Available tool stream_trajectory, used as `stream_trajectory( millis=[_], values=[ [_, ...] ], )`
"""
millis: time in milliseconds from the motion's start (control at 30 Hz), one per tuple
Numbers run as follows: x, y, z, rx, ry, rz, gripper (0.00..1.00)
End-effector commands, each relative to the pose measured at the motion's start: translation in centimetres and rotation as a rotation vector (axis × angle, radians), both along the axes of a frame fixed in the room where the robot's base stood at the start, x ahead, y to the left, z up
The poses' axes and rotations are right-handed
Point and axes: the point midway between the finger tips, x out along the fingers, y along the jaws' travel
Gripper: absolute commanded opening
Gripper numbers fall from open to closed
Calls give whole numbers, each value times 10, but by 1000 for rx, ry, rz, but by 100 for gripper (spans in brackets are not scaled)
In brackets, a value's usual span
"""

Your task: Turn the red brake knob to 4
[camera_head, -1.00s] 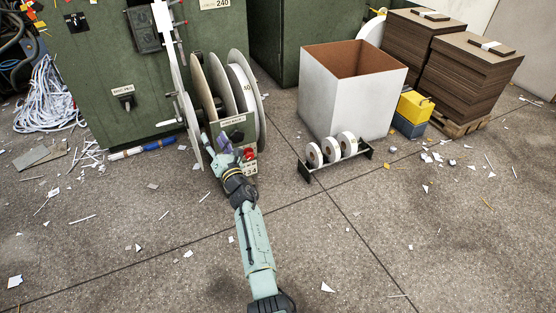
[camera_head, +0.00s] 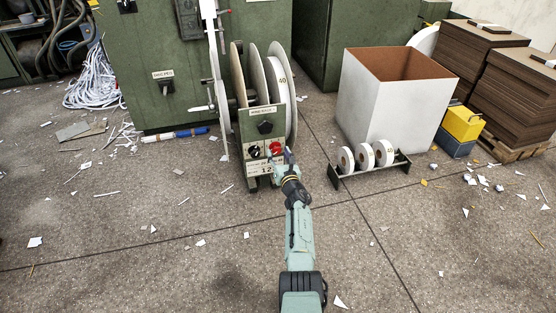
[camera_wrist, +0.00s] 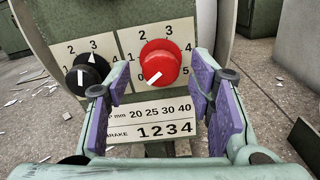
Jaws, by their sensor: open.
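The red brake knob (camera_wrist: 163,60) is on a cream plate at the middle of the wrist view, with numbers around it. Its white pointer mark is at its lower left, away from the 4 at its right. In the head view the knob (camera_head: 276,148) is low on the panel's right side. My gripper (camera_head: 281,164) is at the knob's lower right there. In the wrist view my gripper (camera_wrist: 155,100) is open and empty, its purple-padded fingers to either side below the knob. I cannot tell if either finger touches it.
A black knob (camera_wrist: 88,69) is close left of the red one, beside my left finger. A label strip (camera_wrist: 152,121) lists brake numbers 1 to 4. A rack of white rolls (camera_head: 369,160) and a white bin (camera_head: 385,105) stand to the right. The floor has paper scraps.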

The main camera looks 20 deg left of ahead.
Motion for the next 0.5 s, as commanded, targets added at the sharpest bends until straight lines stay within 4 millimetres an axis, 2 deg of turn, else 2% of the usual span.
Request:
stream_trajectory(
  millis=[200, 500],
  values=[
    [13, 8, -1, 1, 1, -1, 49],
    [15, 10, 1, 1, 1, -1, 49]
  ],
)
